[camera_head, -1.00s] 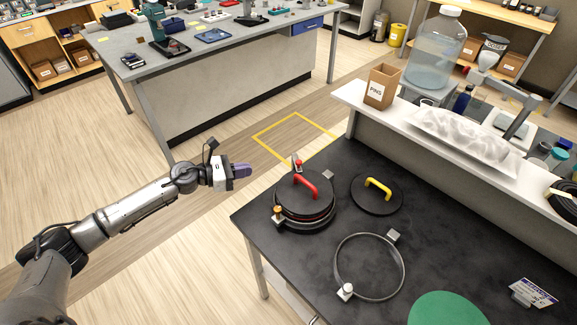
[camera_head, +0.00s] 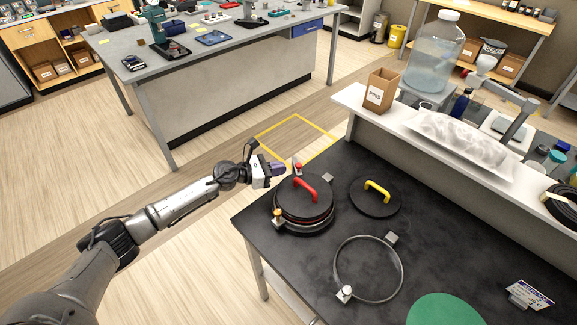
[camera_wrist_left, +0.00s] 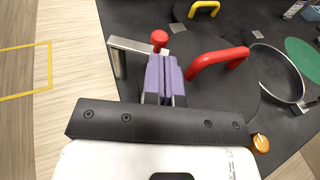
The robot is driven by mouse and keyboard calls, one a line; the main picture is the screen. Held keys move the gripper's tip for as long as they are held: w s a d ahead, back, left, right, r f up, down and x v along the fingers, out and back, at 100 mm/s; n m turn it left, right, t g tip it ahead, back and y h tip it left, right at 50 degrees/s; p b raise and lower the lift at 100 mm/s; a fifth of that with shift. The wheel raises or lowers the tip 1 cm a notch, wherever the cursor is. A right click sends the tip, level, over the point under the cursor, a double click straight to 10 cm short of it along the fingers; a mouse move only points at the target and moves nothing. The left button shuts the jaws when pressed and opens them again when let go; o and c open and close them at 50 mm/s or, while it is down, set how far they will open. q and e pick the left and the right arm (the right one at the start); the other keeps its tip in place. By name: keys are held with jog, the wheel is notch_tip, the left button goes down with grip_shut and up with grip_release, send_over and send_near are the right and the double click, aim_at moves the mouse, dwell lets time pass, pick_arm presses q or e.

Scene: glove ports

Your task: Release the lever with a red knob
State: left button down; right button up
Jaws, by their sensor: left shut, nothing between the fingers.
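The lever's red knob (camera_head: 297,167) stands at the far left edge of the round black port with a red handle (camera_head: 305,188). In the left wrist view the red knob (camera_wrist_left: 159,39) sits just beyond my fingertips, beside a light metal bar (camera_wrist_left: 135,47). My left gripper (camera_head: 279,169) is shut and empty, its purple fingers pressed together, just left of the knob. It also shows in the left wrist view (camera_wrist_left: 161,62). I cannot tell whether the fingertips touch the knob. My right gripper is not in view.
An orange knob (camera_head: 278,213) is on the port's near left side. A black lid with a yellow handle (camera_head: 377,188), an empty metal ring (camera_head: 340,263) and a green disc (camera_head: 446,311) lie on the black bench. A white shelf (camera_head: 350,97) rises behind. The floor left of the bench is clear.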

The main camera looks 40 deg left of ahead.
aim_at(298, 167)
pick_arm(q)
jog(key=shift+x, duration=1.65)
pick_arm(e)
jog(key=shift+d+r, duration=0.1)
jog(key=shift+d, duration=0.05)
pick_arm(q)
jog(key=shift+w+d, duration=0.2)
jog(key=shift+d, duration=0.25)
jog(key=shift+s+a+r, duration=0.1)
jog(key=shift+s, duration=0.2)
jog(key=v, duration=0.4)
jog(key=shift+s+p, duration=0.35)
jog(key=d+v, duration=0.1)
jog(key=v, duration=0.7)
jog(key=shift+s+a+b, duration=0.2)
jog(key=shift+s+b, duration=0.25)
jog(key=shift+s, duration=0.1)
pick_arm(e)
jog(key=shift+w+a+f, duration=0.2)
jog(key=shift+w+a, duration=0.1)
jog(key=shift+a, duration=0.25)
